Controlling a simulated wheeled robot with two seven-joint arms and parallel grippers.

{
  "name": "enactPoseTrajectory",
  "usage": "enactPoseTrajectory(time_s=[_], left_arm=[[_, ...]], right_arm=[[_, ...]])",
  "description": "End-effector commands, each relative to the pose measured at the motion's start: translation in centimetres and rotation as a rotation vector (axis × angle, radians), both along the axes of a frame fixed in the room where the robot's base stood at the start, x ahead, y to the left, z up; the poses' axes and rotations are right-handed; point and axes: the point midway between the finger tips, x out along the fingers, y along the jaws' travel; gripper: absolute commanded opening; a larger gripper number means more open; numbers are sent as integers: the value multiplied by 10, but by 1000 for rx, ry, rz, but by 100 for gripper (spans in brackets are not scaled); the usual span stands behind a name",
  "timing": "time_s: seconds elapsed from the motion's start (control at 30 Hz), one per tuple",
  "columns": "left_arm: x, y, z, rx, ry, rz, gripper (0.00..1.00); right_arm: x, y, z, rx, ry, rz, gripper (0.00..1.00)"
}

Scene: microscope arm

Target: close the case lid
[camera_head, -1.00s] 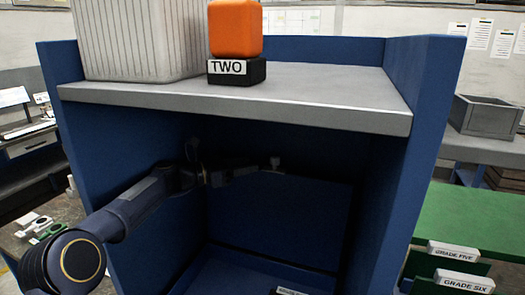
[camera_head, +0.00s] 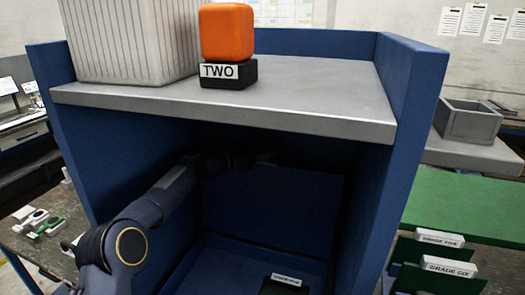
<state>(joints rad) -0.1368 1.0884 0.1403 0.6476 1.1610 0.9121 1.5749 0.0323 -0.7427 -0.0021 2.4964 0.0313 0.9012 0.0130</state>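A dark blue upright panel (camera_head: 270,212) stands inside the shaded blue cabinet, behind a blue floor piece with a raised edge (camera_head: 205,262). They look like an open case with its lid up, but the shadow keeps me from being sure. My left arm reaches in from the lower left. My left gripper (camera_head: 255,160) is a dark shape under the shelf, near the panel's top edge. I cannot tell whether its fingers are apart or touch the panel. My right gripper is not in view.
The grey shelf (camera_head: 300,100) overhangs my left arm and holds a ribbed bin (camera_head: 130,40) and an orange block (camera_head: 227,33) on a black "TWO" stand (camera_head: 228,74). Cabinet walls close in both sides. A black labelled block (camera_head: 284,285) sits low in front.

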Motion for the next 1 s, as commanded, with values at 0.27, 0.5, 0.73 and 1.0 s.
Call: enactPoseTrajectory(time_s=[0.27, 0.5, 0.73, 1.0], left_arm=[[0, 0, 0, 0, 0, 0, 13], [0, 0, 0, 0, 0, 0, 0], [-7, 4, -1, 0, -1, -1, 0], [-43, 19, -5, 0, -1, 0, 0]], right_arm=[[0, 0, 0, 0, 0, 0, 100], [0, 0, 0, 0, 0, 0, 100], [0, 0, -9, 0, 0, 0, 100], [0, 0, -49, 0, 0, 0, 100]])
